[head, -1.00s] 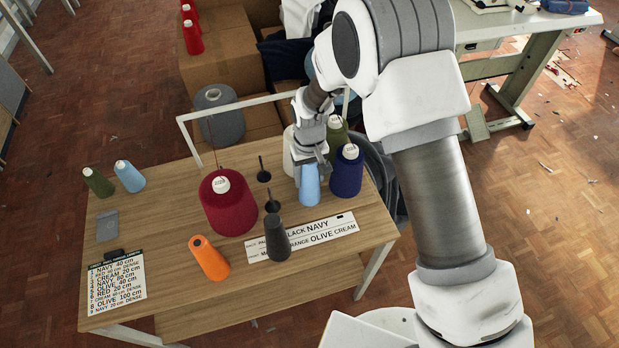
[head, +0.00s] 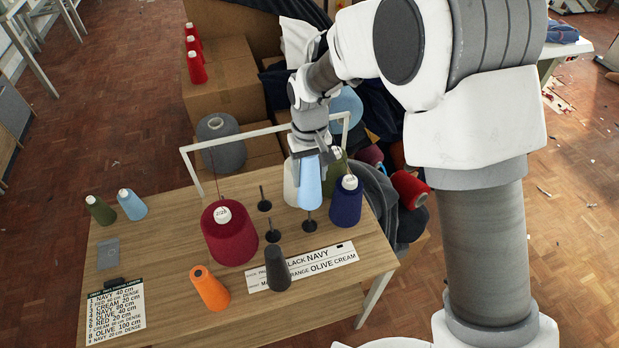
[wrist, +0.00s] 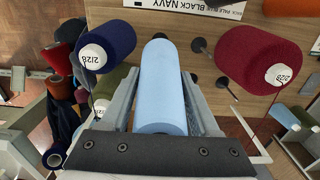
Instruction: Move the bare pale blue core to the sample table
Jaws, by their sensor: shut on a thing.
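The bare pale blue core (head: 309,190) is a smooth cone without yarn. My gripper (head: 311,158) is shut on its upper part and holds it upright above a black spindle base (head: 309,225) on the wooden table (head: 180,260). In the wrist view the core (wrist: 160,80) lies between the two fingers. I cannot tell from the frames which table is the sample table; part of a pale table (head: 558,50) shows at the upper right.
A navy cone (head: 346,203) stands close right of the held core, a cream cone (head: 290,188) close left, and an olive cone (head: 338,165) behind. A white rail (head: 235,139) crosses behind.

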